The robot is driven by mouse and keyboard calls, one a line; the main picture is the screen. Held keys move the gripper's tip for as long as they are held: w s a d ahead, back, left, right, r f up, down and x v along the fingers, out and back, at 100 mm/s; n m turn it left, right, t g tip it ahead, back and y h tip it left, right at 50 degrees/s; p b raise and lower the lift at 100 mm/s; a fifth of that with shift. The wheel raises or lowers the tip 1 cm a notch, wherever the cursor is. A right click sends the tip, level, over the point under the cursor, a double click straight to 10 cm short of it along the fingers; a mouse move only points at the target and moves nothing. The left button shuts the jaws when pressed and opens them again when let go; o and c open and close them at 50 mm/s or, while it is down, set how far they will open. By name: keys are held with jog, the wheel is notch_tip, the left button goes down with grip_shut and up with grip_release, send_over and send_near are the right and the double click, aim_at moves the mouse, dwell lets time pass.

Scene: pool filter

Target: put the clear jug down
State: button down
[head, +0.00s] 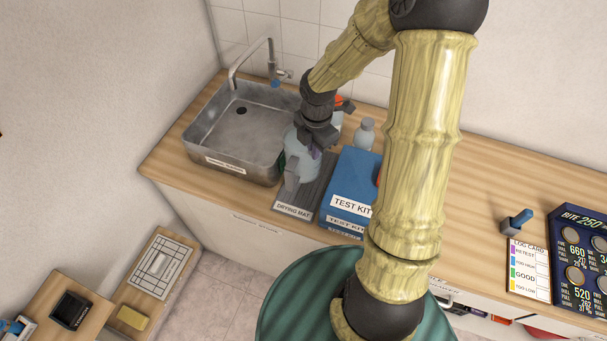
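The clear jug (300,158) is a pale bluish see-through vessel at the upper left part of the grey drying mat (293,209), beside the sink. My gripper (314,139) is dark and points down over the jug's top right side, overlapping it in this view. Its fingertips are partly hidden against the jug, so I cannot tell whether they close on it. I cannot tell whether the jug's base touches the mat.
The metal sink (225,163) with its tap (252,57) is to the left. A blue test kit box (352,187) stands right of the mat, with a pale bottle (364,134) behind it. Something orange shows behind my gripper. The wooden counter (480,185) is mostly clear further right.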

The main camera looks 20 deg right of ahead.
aim_at(313, 173)
jog(key=shift+s+r, duration=0.1)
jog(key=shift+r, duration=0.05)
jog(key=shift+f, duration=3.15)
jog(key=shift+f, duration=1.9)
